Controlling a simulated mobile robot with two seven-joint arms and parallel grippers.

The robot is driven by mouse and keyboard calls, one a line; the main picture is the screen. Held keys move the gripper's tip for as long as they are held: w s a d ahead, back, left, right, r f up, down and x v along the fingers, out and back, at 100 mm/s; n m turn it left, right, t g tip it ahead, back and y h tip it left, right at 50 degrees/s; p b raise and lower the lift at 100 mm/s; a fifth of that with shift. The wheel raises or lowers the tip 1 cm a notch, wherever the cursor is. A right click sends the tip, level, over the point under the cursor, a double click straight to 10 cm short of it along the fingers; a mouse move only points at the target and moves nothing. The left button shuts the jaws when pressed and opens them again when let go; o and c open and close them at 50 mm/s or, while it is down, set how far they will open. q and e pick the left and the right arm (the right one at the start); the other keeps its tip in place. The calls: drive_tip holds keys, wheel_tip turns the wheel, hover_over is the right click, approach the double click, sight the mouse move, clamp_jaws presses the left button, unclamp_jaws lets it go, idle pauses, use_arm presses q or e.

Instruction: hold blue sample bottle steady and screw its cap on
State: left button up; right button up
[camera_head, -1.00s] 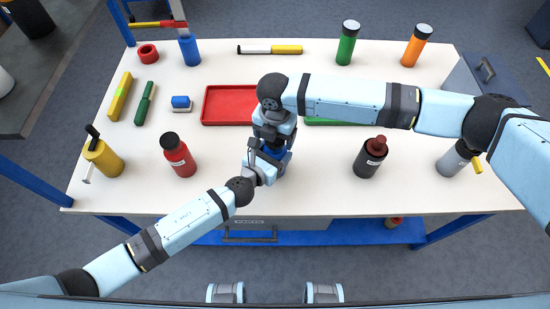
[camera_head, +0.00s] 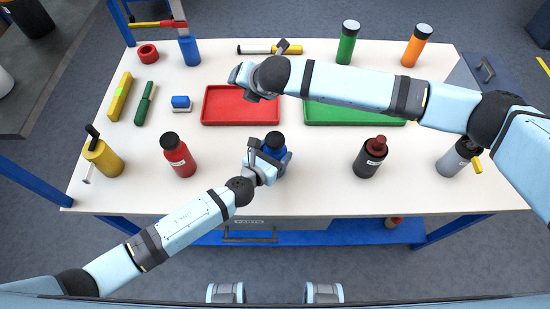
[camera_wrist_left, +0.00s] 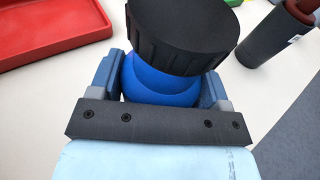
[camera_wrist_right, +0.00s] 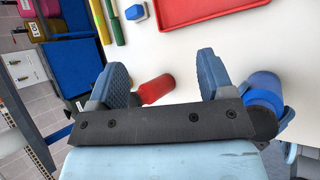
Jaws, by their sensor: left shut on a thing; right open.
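The blue sample bottle (camera_head: 282,158) stands upright near the middle front of the table. Its ribbed black cap (camera_wrist_left: 182,30) sits on top of the bottle, and in the left wrist view no clear gap shows beneath it. My left gripper (camera_head: 262,160) is shut around the bottle's blue body (camera_wrist_left: 160,86) below the cap. My right gripper (camera_head: 246,82) is open and empty, up and away from the bottle, over the red tray (camera_head: 215,108). The right wrist view shows its two fingers (camera_wrist_right: 165,82) apart with nothing between them.
A red bottle (camera_head: 180,160) stands left of the blue one and a dark bottle (camera_head: 368,162) right. A green tray (camera_head: 350,115) lies under my right arm. Green (camera_head: 347,45) and orange (camera_head: 416,48) bottles stand at the back. The table front has free room.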

drive_tip(key=a+r+n+t+y, duration=0.1)
drive_tip(key=a+r+n+y, duration=0.5)
drive_tip(key=r+n+y, duration=0.3)
drive_tip(key=s+a+r+n+g+y, duration=0.2)
drive_tip(key=s+n+g, duration=0.7)
drive_tip(key=n, duration=0.3)
drive_tip(key=d+f+n+h, duration=0.4)
drive_tip(key=h, duration=0.1)
drive_tip(key=s+d+f+n+h, duration=0.1)
drive_tip(key=d+f+n+h, duration=0.3)
drive_tip(key=d+h, duration=0.1)
drive_tip(key=d+f+n+h, duration=0.4)
drive_tip(key=f+h, duration=0.1)
drive_tip(key=shift+s+d+n+h, duration=0.15)
drive_tip(key=shift+d+n+h, duration=0.15)
drive_tip(key=shift+d+n, duration=0.1)
drive_tip(key=shift+w+d+t+h, duration=0.25)
drive_tip(key=shift+d+t+h, duration=0.15)
drive_tip(key=shift+d, duration=0.05)
drive_tip(key=shift+n, duration=0.3)
